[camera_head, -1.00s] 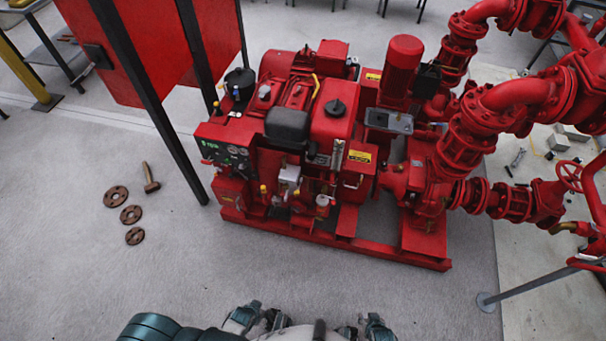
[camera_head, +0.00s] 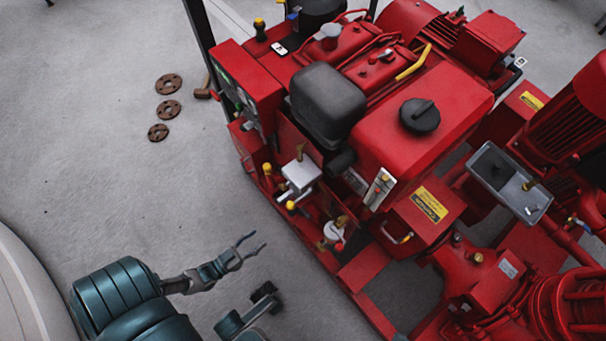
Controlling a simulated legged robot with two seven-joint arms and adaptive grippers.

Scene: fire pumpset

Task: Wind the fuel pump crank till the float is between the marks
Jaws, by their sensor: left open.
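The red pumpset (camera_head: 418,130) fills the middle and right of the head view. A narrow pale sight gauge (camera_head: 380,188) with a little red on it stands on its near side; I cannot make out float or marks. A curved pale handle (camera_head: 397,236) shows below the gauge; I cannot tell whether it is the crank. A small white-topped fitting (camera_head: 334,230) with brass and red parts is left of it. My left gripper (camera_head: 259,243) is open and empty, over bare floor left of the pumpset, apart from it. My right gripper cannot be made out.
A dark-tipped part of mine (camera_head: 262,298) shows at the bottom. Yellow-knobbed fittings (camera_head: 291,205) stick out on the pumpset's near side. Several rusty discs, one of them here (camera_head: 168,110), lie on the floor.

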